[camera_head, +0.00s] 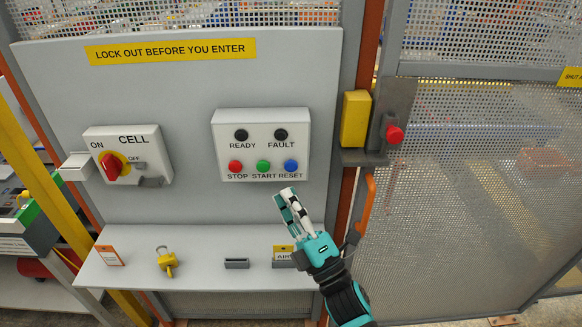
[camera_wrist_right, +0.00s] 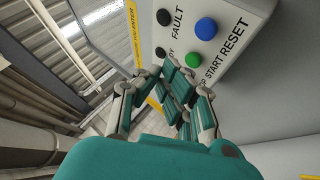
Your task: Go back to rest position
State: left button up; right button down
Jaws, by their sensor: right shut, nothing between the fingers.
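My right gripper (camera_head: 287,196) is shut and empty in the head view. It is in front of the grey panel, just below the blue RESET button (camera_head: 291,166) of the white button box (camera_head: 258,120). The box also has a red STOP button (camera_head: 235,166), a green START button (camera_head: 263,166) and dark READY and FAULT lamps. In the right wrist view, the shut fingers (camera_wrist_right: 178,85) point up toward the box, beside the blue button (camera_wrist_right: 206,28) and green button (camera_wrist_right: 194,61). Whether the fingers touch the box is hard to tell. My left gripper is not in view.
A shelf (camera_head: 200,275) below holds a yellow padlock (camera_head: 167,262) and small tags. A CELL switch box (camera_head: 128,155) with a red handle (camera_head: 112,166) is at left. A mesh gate (camera_head: 470,190) with an orange handle (camera_head: 367,205) stands at right.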

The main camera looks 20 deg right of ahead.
jog(key=s+d+f+m+g+h, duration=0.2)
jog(key=d+f+m+g+h, duration=0.25)
jog(key=f+m, duration=0.35)
jog(key=s+d+f+m+g+h, duration=0.3)
jog(key=d+f+m+g+h, duration=0.15)
jog(key=f+m, duration=0.3)
jog(key=s+a+f+m+g+y, duration=0.1)
jog(key=s+f+m+g, duration=0.15)
jog(key=s, duration=0.35)
jog(key=s+f+m+g, duration=0.1)
jog(key=s+f+g, duration=0.25)
jog(key=s, duration=0.25)
jog(key=s+a+f+m+g+y, duration=0.1)
jog(key=s+f+m+g, duration=0.1)
jog(key=s+f+g, duration=0.3)
jog(key=s+f+g+b, duration=0.1)
jog(key=s+f+b, duration=0.15)
jog(key=f, duration=2.45)
jog(key=s+d+f+g+b, duration=0.1)
jog(key=s+d+f, duration=0.1)
jog(key=s+f, duration=1.4)
jog(key=shift+s+d+f+h, duration=0.3)
jog(key=shift+s+d+f, duration=0.05)
jog(key=shift+s, duration=0.05)
